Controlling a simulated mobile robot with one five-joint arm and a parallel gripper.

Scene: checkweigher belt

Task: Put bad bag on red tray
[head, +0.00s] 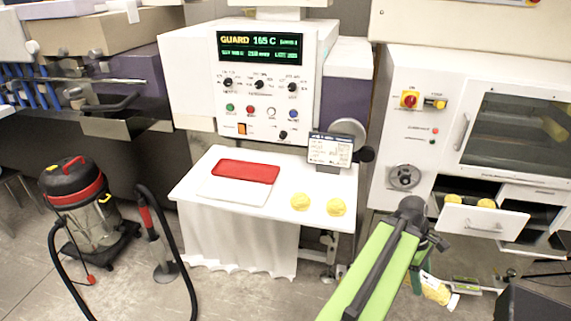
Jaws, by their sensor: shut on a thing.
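The red tray (246,171) lies on the back left of a white-topped table (232,193), and it looks empty. Two yellow bags, one (300,201) left and one (336,206) right, lie on the table's front right. My green arm reaches up from the bottom and bends down at the right. My gripper (432,279), small and partly hidden, is low beyond the arm, right of the table. It appears shut on a yellow bag (438,293), close above the floor. No mark tells me which bag is bad.
A machine with a green-lit display (260,47) stands behind the table, with a small screen (330,150) at the table's back right. An open white drawer (480,220) at right holds yellow bags. A vacuum cleaner (88,205) and its hose stand at left.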

